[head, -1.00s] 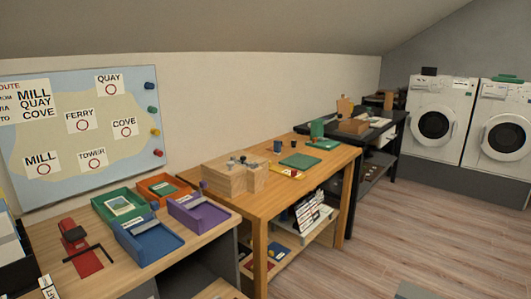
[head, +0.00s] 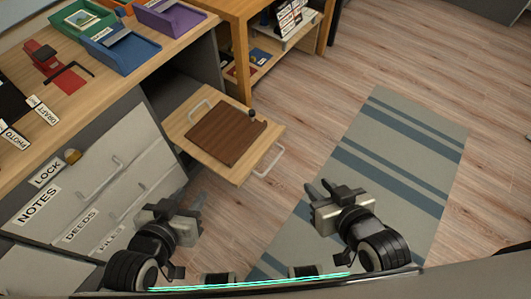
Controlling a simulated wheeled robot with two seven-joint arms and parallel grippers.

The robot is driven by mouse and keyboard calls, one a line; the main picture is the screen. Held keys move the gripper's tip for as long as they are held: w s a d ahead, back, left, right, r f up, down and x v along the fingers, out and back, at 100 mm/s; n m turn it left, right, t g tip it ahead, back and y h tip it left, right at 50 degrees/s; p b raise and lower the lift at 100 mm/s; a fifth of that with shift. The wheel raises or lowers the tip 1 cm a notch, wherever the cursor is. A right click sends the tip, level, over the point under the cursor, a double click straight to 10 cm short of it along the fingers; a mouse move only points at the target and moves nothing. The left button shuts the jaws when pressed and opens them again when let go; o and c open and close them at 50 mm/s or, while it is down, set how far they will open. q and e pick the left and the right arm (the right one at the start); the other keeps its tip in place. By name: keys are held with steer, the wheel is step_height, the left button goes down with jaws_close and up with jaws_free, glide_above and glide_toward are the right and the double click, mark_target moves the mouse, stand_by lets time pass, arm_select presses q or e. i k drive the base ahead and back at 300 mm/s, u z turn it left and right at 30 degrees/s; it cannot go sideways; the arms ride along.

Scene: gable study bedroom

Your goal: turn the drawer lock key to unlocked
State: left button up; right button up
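A small brass-coloured key or lock knob (head: 72,156) sits on the grey cabinet front beside the LOCK label (head: 45,172), at the left of the head view. Its exact turn is too small to tell. Below it are white-fronted drawers labelled NOTES (head: 37,207), DEEDS (head: 81,227) and FILES (head: 111,242), which look shut. My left gripper (head: 188,198) is open and empty, in front of the cabinet, right of and apart from the key. My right gripper (head: 320,187) is open and empty, further right above the floor.
A wooden pull-out shelf (head: 178,124) with a brown board (head: 228,133) and metal handles juts out right of the cabinet. Desktop trays, one blue (head: 122,52), stand above. A striped rug (head: 385,165) lies on the open floor at right.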

mark_target(72, 155)
steer(key=u, duration=2.05)
steer(key=k, duration=0.35)
steer(key=z, duration=0.4)
